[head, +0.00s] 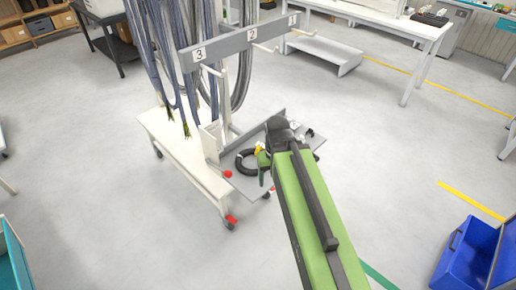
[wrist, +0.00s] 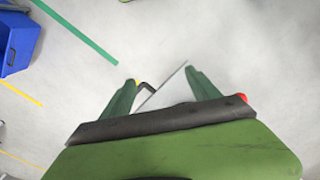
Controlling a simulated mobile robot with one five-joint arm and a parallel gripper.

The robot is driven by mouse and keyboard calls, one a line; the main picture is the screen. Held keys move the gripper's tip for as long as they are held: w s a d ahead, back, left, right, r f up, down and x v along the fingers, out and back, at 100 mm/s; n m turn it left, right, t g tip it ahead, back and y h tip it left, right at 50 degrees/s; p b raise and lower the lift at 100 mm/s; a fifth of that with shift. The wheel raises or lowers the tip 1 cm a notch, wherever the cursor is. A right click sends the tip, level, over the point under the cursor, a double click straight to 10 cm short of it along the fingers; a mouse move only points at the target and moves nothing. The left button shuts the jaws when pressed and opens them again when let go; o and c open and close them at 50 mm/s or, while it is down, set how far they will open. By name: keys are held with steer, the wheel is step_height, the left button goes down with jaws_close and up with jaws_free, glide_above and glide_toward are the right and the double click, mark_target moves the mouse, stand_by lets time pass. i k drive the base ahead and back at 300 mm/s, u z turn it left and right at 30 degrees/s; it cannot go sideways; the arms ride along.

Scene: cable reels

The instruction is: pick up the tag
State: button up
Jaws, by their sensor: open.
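I cannot clearly make out the tag in either view. My gripper (wrist: 162,78) is open in the wrist view, its two green fingers apart with nothing seen held between them. Between and beyond them show a thin grey tray edge (wrist: 172,77) and a small black bent piece (wrist: 147,86). In the head view my green arm reaches over the grey tray (head: 245,187) of the cable cart and hides part of it. A black coiled ring (head: 241,164), a small yellow item (head: 260,148) and small white and black pieces (head: 309,133) lie on the tray.
The white cart (head: 183,150) carries hanging cables (head: 170,60) under a numbered bar (head: 240,43). Red parts (head: 228,173) show near the tray. A blue bin (head: 463,255) stands at lower right. A white table (head: 390,25) is behind. Floor right of the tray is open.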

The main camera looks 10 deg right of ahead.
mark_target(260, 148)
steer(key=u, duration=0.05)
steer(key=k, duration=0.1)
steer(key=u, duration=3)
steer(key=k, duration=1.15)
steer(key=z, duration=1.4)
steer(key=i, duration=1)
steer(key=u, duration=0.15)
